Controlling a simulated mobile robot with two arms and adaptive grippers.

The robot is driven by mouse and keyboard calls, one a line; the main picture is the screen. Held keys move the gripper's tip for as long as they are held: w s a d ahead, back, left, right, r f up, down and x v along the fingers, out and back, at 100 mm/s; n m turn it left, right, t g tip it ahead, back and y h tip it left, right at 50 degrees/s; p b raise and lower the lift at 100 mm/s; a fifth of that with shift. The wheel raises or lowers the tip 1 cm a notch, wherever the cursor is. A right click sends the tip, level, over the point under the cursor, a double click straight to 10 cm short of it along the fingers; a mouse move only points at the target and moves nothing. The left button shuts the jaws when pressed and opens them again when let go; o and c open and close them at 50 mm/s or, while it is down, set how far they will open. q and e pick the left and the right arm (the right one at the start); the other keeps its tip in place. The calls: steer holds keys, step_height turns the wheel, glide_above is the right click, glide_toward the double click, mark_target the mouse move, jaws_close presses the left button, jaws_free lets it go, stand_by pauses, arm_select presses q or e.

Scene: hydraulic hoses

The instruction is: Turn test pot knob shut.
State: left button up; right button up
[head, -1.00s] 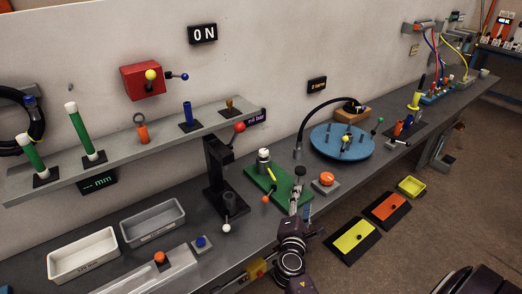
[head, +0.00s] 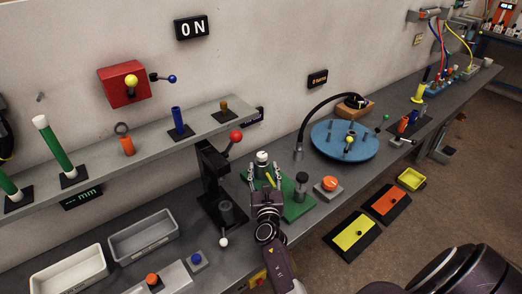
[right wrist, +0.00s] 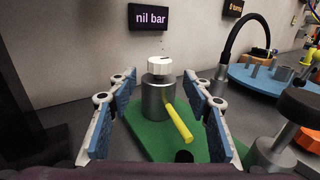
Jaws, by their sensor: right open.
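The test pot (right wrist: 157,103) is a grey metal cylinder standing upright on a green base plate (right wrist: 140,140). Its white knob (right wrist: 160,66) sits on top, with a small dark mark on its upper face. A yellow lever (right wrist: 179,122) slants down from the pot's right side. In the head view, the white knob (head: 262,157) shows just beyond my right gripper (head: 264,184). In the right wrist view, my right gripper (right wrist: 158,92) is open. Its blue-padded fingers stand either side of the pot, apart from it. My left gripper is not in view.
A sign reading "nil bar" (right wrist: 162,17) is behind the pot. A black lever press (head: 217,185) stands left of the plate. An orange button (head: 329,184) and a blue turntable (head: 365,148) are to the right. A dark-topped metal post (right wrist: 290,120) is close to the right finger.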

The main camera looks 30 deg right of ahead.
mark_target(262, 159)
steer(key=shift+w+d, duration=0.1)
steer(key=shift+w, duration=0.2)
steer(key=shift+w+d+r, duration=0.1)
steer(key=shift+w+r, duration=0.1)
steer(key=shift+r, duration=0.1)
steer(key=x, duration=0.3)
steer(key=shift+r, duration=0.2)
steer(key=shift+w+d+f, duration=0.15)
steer(key=shift+w+d, duration=0.15)
steer(key=shift+w, duration=0.15)
steer(key=shift+w+d+f, duration=0.15)
steer(key=shift+w+d, duration=0.1)
steer(key=shift+w, duration=0.25)
steer(key=shift+w+d, duration=0.1)
steer(key=shift+w, duration=0.05)
steer(key=shift+r, duration=0.15)
steer(key=c, duration=1.2)
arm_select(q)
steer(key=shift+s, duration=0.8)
arm_select(e)
steer(key=shift+w, duration=0.1)
